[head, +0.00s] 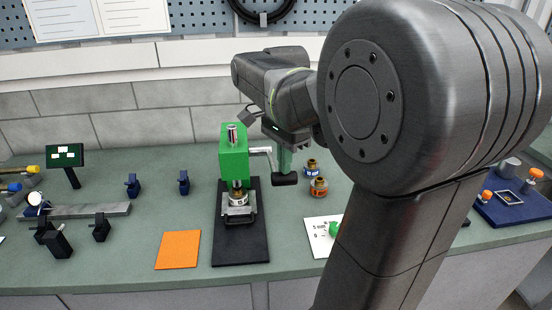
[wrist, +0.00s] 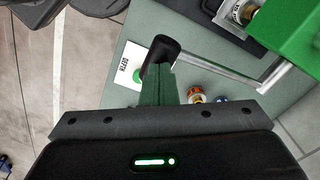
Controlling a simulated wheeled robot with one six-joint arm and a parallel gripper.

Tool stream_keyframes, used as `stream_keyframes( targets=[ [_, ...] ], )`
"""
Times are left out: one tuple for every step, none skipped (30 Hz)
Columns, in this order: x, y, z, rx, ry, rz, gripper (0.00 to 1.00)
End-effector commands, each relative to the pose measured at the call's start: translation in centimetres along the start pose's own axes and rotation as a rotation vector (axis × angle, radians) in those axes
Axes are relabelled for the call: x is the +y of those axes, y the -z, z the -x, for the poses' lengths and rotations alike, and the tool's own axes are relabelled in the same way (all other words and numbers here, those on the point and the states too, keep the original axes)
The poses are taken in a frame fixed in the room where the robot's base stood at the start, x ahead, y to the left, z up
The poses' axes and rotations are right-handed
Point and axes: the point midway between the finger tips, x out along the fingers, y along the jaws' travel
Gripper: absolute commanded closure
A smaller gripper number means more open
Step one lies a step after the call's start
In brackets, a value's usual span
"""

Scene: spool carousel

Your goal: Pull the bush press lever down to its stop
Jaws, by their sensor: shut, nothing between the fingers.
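The green bush press (head: 233,160) stands on a black base plate on the bench. Its thin metal lever (head: 270,160) comes out of the right side, bends downward and ends in a black handle (head: 286,180). In the wrist view the silver lever rod (wrist: 275,78) runs beside the green press body (wrist: 285,28), and the handle (wrist: 161,48) lies at the fingertips. My gripper (head: 284,170) is shut and empty, with its green fingers pointing down just over the handle. They also show in the wrist view (wrist: 160,72). I cannot tell whether they touch the handle.
Two small jars (head: 319,187) stand right of the handle. A white card (head: 322,236) with a green item lies in front, partly behind my arm. An orange mat (head: 178,249) lies left of the black base plate (head: 240,250). A blue tray (head: 512,212) is at far right.

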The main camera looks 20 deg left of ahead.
Motion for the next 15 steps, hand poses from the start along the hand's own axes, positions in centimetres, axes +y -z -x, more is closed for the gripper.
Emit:
stream_keyframes(
  targets=[
    [0.0, 0.0, 0.1, 0.000, 0.000, 0.000, 1.00],
    [0.0, 0.0, 0.1, 0.000, 0.000, 0.000, 1.00],
    [0.0, 0.0, 0.1, 0.000, 0.000, 0.000, 1.00],
    [0.0, 0.0, 0.1, 0.000, 0.000, 0.000, 1.00],
    [0.0, 0.0, 0.0, 0.000, 0.000, 0.000, 1.00],
    [0.0, 0.0, 0.0, 0.000, 0.000, 0.000, 1.00],
    [0.0, 0.0, -0.1, 0.000, 0.000, 0.000, 1.00],
    [0.0, 0.0, -0.2, 0.000, 0.000, 0.000, 1.00],
    [0.1, 0.0, -0.5, 0.000, 0.000, 0.000, 1.00],
    [0.1, 0.0, -0.7, 0.000, 0.000, 0.000, 1.00],
    [0.1, -0.1, -0.9, 0.000, 0.000, 0.000, 1.00],
    [0.1, -0.1, -1.2, 0.000, 0.000, 0.000, 1.00],
    [0.2, -0.1, -1.4, 0.000, 0.000, 0.000, 1.00],
    [0.2, -0.1, -1.7, 0.000, 0.000, 0.000, 1.00],
    [0.2, -0.1, -2.0, 0.000, 0.001, 0.000, 1.00]
  ],
)
